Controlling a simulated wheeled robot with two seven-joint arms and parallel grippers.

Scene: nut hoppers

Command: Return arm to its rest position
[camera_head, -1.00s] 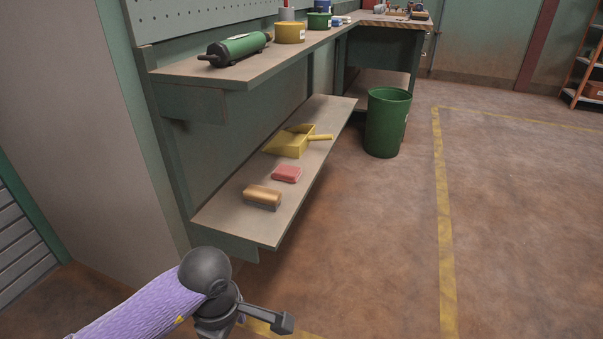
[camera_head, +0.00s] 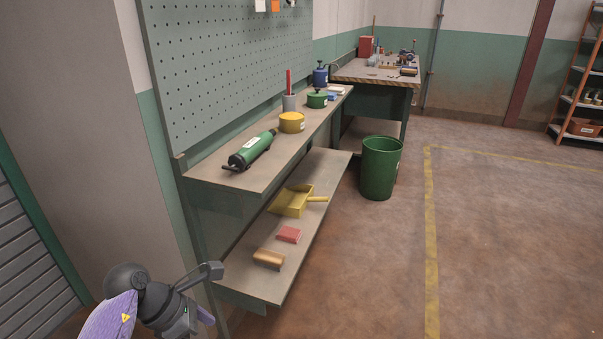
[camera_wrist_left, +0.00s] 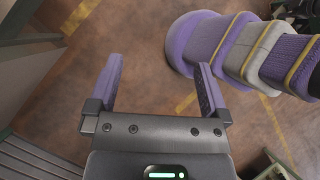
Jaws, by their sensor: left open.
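My left gripper (camera_head: 209,294) is at the lower left of the head view, in front of the near end of the shelf unit. Its arm comes in from the lower left corner. In the left wrist view the left gripper (camera_wrist_left: 158,88) has its two purple-padded fingers wide apart, with only brown floor between them. It is open and empty. A purple and grey ribbed arm link of mine fills the upper right of that view. My right gripper is in neither view.
The lower shelf (camera_head: 262,286) holds a wooden brush (camera_head: 268,259), a red block (camera_head: 289,234) and a yellow dustpan (camera_head: 292,202). The upper shelf (camera_head: 213,173) holds a green cylinder (camera_head: 252,150) and several containers. A green bin (camera_head: 380,168) stands beyond. The floor at right is clear.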

